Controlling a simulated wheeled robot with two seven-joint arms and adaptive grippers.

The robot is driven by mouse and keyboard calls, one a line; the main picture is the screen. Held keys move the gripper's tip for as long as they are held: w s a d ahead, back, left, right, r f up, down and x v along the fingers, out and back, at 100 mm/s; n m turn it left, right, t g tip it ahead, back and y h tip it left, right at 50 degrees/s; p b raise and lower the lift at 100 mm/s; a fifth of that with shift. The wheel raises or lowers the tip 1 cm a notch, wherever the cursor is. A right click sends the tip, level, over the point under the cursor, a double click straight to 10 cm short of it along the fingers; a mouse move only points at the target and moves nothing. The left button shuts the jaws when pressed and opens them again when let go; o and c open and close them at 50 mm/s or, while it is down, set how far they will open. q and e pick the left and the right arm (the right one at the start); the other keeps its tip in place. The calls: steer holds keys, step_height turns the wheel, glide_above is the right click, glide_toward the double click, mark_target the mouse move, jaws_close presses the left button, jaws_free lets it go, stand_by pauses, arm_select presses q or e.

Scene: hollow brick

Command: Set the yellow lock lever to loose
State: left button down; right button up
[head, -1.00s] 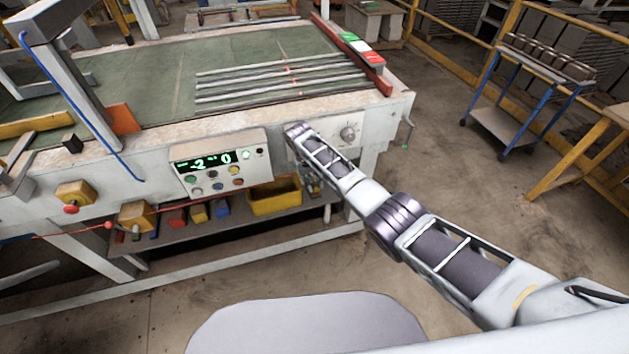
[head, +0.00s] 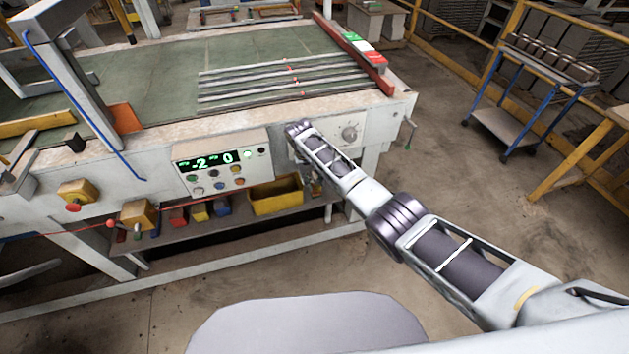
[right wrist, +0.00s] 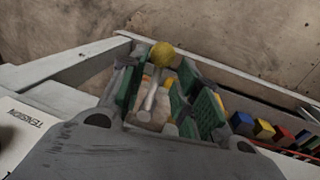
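The yellow lock lever shows in the right wrist view as a yellow ball knob (right wrist: 162,55) on a pale rod. My right gripper (right wrist: 168,88) is open, with its green-padded fingers on either side of the lever. The knob shows near the fingertips, and I cannot tell whether either pad touches the lever. In the head view my right gripper (head: 314,184) is mostly hidden behind my wrist, at the machine's front, and the lever is hidden there. My left gripper is not in view.
Left of my right wrist is a control panel (head: 221,159) reading -2 and 0. Below, a shelf holds a yellow bin (head: 276,197) and coloured boxes. Metal bars (head: 285,82) lie on the machine's green bed. A blue cart (head: 525,90) stands right.

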step_height(320, 180, up, 11)
steer(key=a, duration=0.2)
steer(key=shift+s, duration=0.2)
steer(key=shift+s+a+f, duration=0.1)
stand_by(0.7)
